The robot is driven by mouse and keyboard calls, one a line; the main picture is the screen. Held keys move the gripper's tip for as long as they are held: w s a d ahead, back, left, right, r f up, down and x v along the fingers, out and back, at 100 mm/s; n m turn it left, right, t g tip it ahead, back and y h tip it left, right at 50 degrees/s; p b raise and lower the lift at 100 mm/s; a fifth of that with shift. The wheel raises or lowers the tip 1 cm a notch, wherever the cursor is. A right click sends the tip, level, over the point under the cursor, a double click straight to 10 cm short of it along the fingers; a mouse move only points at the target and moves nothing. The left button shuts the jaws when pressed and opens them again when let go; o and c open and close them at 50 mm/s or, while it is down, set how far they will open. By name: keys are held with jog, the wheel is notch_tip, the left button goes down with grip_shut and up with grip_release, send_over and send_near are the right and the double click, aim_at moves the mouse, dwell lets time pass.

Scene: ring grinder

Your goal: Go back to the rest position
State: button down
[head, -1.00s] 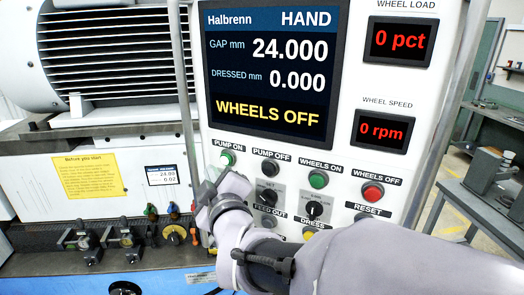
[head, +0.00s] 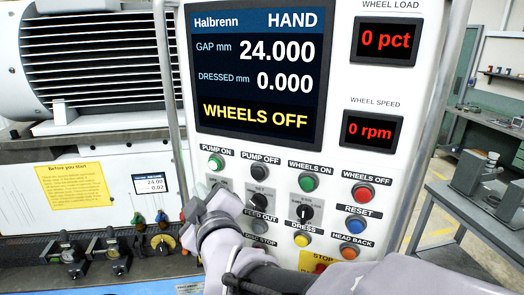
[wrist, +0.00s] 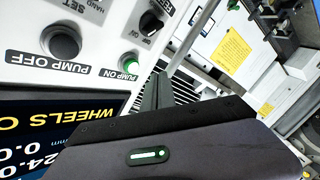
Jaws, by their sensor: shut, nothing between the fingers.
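My gripper (head: 188,222) is shut and empty. In the head view it is in front of the lower left of the white control panel (head: 345,100), below the green PUMP ON button (head: 216,161). I cannot tell its exact distance from the panel. In the wrist view the gripper fingers (wrist: 158,92) point up past the PUMP ON button (wrist: 130,62), with the dark PUMP OFF button (wrist: 62,42) to the left. My arm comes in from the lower right and hides part of the lower panel.
The screen (head: 258,75) reads HAND, gap 24.000, WHEELS OFF. The red WHEELS OFF (head: 361,193) and blue RESET (head: 356,224) buttons are clear of my arm. Valves (head: 112,250) stand at lower left. A grey bench (head: 450,215) is at right.

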jog(key=s+d+f+m+g+h+b, duration=0.25)
jog(key=d+f+m+b, duration=0.35)
jog(key=d+f+b, duration=0.7)
jog(key=s+d+f+m+g+h+b, duration=0.1)
jog(key=s+d+f+m+g+b, duration=0.2)
jog(key=s+f, duration=0.7)
jog(key=s+d+f+m+g+h+b, duration=0.1)
jog(key=s+d+f+m+g+b, duration=0.2)
jog(key=s+d+f+m+b, duration=0.5)
notch_tip(320, 180, down, 7)
jog(key=shift+s+d+r+m+g+h, duration=0.1)
jog(key=shift+s+d+m+g+h, duration=0.25)
jog(key=shift+s+d+m, duration=0.5)
